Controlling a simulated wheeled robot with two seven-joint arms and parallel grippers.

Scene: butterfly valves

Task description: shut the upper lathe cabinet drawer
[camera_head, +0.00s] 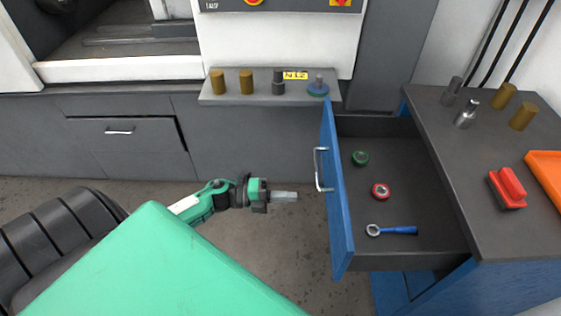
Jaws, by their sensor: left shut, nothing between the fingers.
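The upper drawer (337,190) of the blue lathe cabinet (470,240) stands pulled far out to the left. Its blue front carries a silver handle (318,170) on the left side. Inside the drawer lie a green round part (360,158), a red round part (381,191) and a blue-handled ring tool (398,231). My left gripper (290,197) is shut and empty. It is just left of the drawer front, close to the handle but with a gap between them. My right gripper is not in view.
On the cabinet top stand several metal and brass cylinders (465,114), a red block (507,188) and an orange tray (548,172). A narrow grey shelf (235,97) with small parts is behind my gripper. The floor (270,235) left of the drawer is clear.

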